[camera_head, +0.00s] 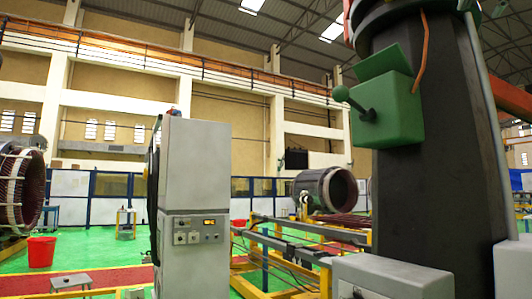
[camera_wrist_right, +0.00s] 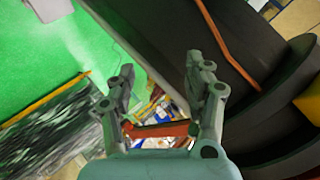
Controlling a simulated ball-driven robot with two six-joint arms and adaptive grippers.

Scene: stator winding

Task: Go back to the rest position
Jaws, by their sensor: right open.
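My right gripper (camera_wrist_right: 160,68) shows in the right wrist view. Its two grey fingers stand well apart with nothing between them. Behind and below the gap are a reddish-orange bar and small coloured items, too small to tell apart. I cannot make out either gripper in the head view, and my left gripper is in neither view.
A dark column (camera_head: 435,170) with a green lever box (camera_head: 388,108) fills the right of the head view. A grey control cabinet (camera_head: 195,170) stands left of centre. A red bucket (camera_head: 41,251) stands on open green floor (camera_head: 100,253). Yellow rails run behind the cabinet.

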